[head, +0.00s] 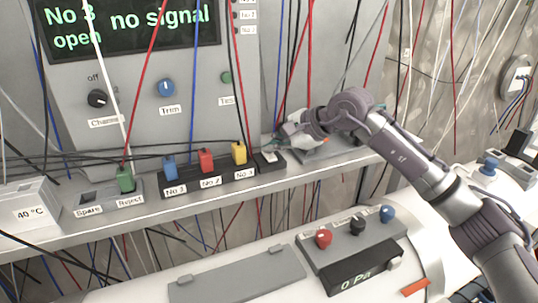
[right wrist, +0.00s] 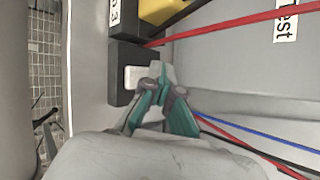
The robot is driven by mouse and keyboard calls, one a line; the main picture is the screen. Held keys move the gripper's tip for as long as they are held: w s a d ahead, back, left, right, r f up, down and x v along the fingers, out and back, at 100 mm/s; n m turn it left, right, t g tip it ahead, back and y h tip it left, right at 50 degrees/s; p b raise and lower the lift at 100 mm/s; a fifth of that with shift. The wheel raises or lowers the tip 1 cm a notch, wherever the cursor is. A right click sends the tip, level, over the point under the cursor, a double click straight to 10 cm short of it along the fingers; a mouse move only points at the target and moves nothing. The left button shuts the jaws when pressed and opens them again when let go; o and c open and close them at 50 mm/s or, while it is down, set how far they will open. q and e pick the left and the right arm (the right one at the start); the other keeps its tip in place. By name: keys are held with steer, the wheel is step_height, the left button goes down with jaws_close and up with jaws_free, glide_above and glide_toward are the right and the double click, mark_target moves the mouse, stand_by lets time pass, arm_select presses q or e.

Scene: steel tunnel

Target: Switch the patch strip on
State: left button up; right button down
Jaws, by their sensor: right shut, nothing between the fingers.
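The patch strip (head: 210,178) is a black block on the grey ledge, with blue, red and yellow plugs over labels No 1, No 2 and No 3. At its right end is a pale switch (head: 270,157), which also shows in the right wrist view (right wrist: 133,77). My right gripper (head: 283,145) is shut and empty at that end. In the right wrist view its fingertips (right wrist: 160,76) overlap the switch's edge; I cannot tell if they touch it. The display (head: 130,25) reads "No 3 open" and "no signal". My left gripper is not in view.
A green plug (head: 125,180) stands in the block labelled Reject, beside an empty Spare socket. Many cables hang across the panel and ledge. Below, a box has red, black and blue knobs (head: 323,238) and a 0 Pa readout.

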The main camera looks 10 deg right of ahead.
mark_target(274, 157)
steer(key=shift+f, duration=0.25)
steer(key=shift+r, duration=0.55)
steer(key=shift+s, duration=0.1)
steer(key=shift+r, duration=0.1)
steer(key=shift+s+d+r+p, duration=0.15)
steer(key=shift+r+p, duration=0.5)
steer(key=shift+r, duration=0.6)
steer(key=shift+s+a+r+p, duration=0.15)
steer(key=shift+r+p, duration=0.45)
steer(key=shift+r, duration=0.65)
steer(key=shift+d, duration=0.1)
steer(key=shift+f, duration=0.1)
